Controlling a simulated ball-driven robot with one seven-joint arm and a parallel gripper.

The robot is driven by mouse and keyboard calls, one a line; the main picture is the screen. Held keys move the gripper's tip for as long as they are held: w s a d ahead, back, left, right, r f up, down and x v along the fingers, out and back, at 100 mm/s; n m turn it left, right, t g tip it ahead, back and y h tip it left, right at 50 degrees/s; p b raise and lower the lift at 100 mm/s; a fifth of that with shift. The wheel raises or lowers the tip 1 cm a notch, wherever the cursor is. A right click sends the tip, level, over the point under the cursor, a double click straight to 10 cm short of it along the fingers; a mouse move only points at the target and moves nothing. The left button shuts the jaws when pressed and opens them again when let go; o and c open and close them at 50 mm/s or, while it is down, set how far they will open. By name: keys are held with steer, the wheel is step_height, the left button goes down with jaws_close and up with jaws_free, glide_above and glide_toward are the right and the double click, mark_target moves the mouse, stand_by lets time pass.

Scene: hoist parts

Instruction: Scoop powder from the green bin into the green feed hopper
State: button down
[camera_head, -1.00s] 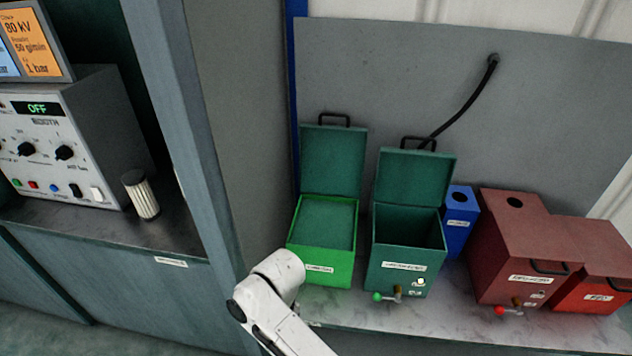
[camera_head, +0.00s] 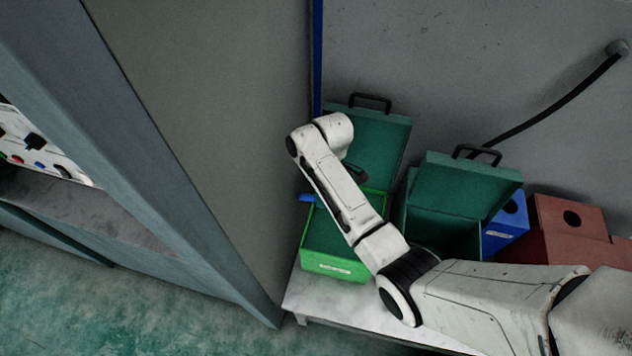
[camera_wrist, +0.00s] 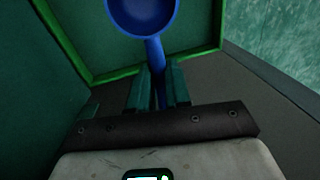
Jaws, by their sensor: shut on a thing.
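The bright green bin (camera_head: 335,265) stands with its lid up, dark green powder (camera_head: 325,228) inside. My gripper (camera_wrist: 158,85) is shut on the handle of a blue scoop (camera_wrist: 142,14), seen in the wrist view. The scoop's round bowl is over the bin, inside its bright green rim (camera_wrist: 105,75); its blue inside shows, with no powder visible. In the head view my arm hides the gripper; a bit of blue (camera_head: 308,197) shows at the bin's left edge.
A blue box (camera_head: 508,228) and a dark red box (camera_head: 570,225) with a round hole stand right of the hopper. A cabinet panel (camera_head: 200,120) rises close left of the bin. A black hose (camera_head: 550,105) hangs behind the hopper. Bare bench lies before the bin.

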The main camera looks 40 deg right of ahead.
steer(key=shift+s+d+f+t+y+b, duration=0.1)
steer(key=shift+s+d+t+y+b, duration=0.15)
steer(key=shift+t+y+b, duration=0.25)
steer(key=shift+s+d+f+t+y+b, duration=0.1)
steer(key=shift+s+t+y+b, duration=0.15)
steer(key=shift+t, duration=0.35)
steer(key=t+y+b, duration=0.2)
steer(key=shift+s+d+r+n+t, duration=0.1)
steer(key=shift+s+d+n+t, duration=0.1)
steer(key=shift+s+n+t, duration=0.1)
steer(key=shift+w+a+f+b, duration=0.1)
steer(key=shift+f+b, duration=0.35)
steer(key=shift+f, duration=0.3)
steer(key=shift+f+b, duration=1.3)
steer(key=shift+f, duration=0.65)
steer(key=shift+r+p, duration=3.4)
steer(key=shift+r, duration=0.1)
steer(key=shift+r, duration=0.1)
